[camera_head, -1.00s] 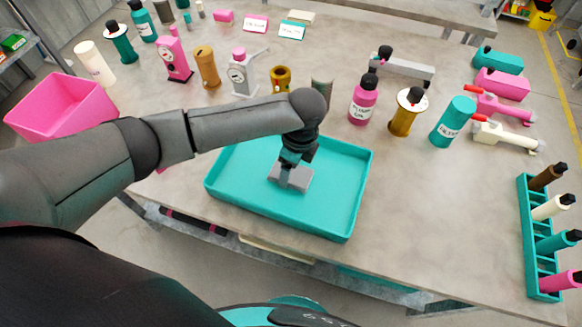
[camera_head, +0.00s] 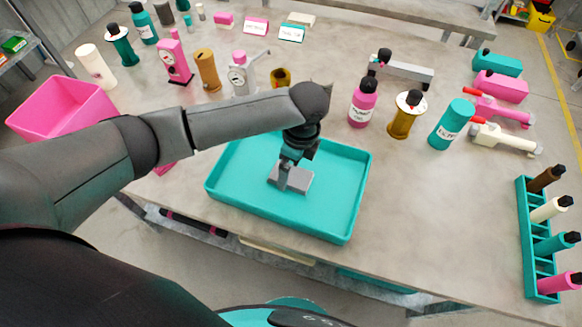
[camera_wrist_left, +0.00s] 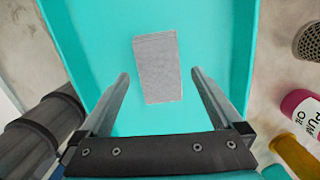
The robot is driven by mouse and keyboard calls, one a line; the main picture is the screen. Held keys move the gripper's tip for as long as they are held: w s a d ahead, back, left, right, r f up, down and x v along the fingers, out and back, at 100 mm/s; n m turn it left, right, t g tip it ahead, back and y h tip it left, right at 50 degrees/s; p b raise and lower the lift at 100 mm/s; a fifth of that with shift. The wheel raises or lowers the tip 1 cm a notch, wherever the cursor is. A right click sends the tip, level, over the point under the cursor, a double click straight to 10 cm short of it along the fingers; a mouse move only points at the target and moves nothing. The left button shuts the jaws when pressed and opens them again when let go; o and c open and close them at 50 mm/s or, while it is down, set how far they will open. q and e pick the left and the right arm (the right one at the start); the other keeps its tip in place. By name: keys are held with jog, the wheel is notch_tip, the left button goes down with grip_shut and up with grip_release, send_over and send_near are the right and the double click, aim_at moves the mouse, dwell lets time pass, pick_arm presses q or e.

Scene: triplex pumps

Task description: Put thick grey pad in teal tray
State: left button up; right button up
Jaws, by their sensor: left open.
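The thick grey pad (camera_head: 299,180) lies flat on the floor of the teal tray (camera_head: 334,221), near the tray's middle. My left gripper (camera_head: 288,181) is over the pad inside the tray, partly covering it in the head view. In the left wrist view the pad (camera_wrist_left: 158,68) lies ahead of my open left gripper (camera_wrist_left: 160,80), between the lines of its two fingers, with a gap on each side. The teal tray also fills most of that view (camera_wrist_left: 215,30). My right gripper is not in view.
A pink bin (camera_head: 62,107) stands at the left. A pink bottle (camera_head: 363,103), a brown-gold spool (camera_head: 406,114) and a teal canister (camera_head: 452,124) stand right of the tray. A teal rack (camera_head: 530,240) with several tubes is at the right edge.

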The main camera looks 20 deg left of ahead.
aim_at(297, 177)
pick_arm(q)
notch_tip(297, 177, up, 10)
jog(key=d+p, duration=0.1)
jog(key=p, duration=0.1)
